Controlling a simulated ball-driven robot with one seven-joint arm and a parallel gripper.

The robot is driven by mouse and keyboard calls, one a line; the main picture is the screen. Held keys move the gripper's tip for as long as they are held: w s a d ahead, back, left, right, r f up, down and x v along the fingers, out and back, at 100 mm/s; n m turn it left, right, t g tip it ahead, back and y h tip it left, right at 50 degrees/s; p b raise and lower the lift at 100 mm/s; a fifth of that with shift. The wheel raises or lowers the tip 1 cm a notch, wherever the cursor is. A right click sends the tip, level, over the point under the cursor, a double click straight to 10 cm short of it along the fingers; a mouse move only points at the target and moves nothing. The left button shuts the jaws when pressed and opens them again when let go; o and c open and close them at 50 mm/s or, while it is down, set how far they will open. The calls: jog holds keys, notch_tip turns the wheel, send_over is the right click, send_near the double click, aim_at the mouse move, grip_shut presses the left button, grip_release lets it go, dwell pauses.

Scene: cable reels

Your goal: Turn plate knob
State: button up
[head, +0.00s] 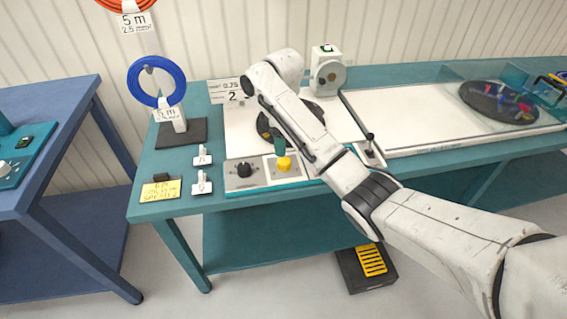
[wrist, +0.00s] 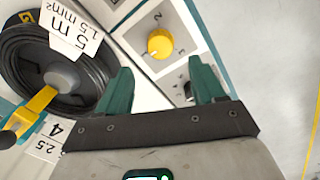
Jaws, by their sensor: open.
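A yellow knob (head: 284,164) sits on a light panel at the front edge of the teal bench. A black knob (head: 245,171) is on the panel just left of it. I cannot tell from labels which one is the plate knob. In the wrist view the yellow knob (wrist: 160,43) shows beyond and between my fingertips, with a white mark on its rim. My gripper (head: 280,142) has green fingers and hangs just behind the yellow knob. In the wrist view my gripper (wrist: 160,66) is open and empty. The black knob (wrist: 188,90) is partly hidden by the right finger.
A blue coil (head: 157,81) hangs on a stand. White clips (head: 202,183) and a yellow note (head: 160,190) lie at the bench's left front.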

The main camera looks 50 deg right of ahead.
aim_at(284, 160)
notch_tip(284, 160, down, 8)
jog(key=shift+d+r, duration=0.1)
jog(key=shift+r, duration=0.1)
jog(key=c, duration=1.1)
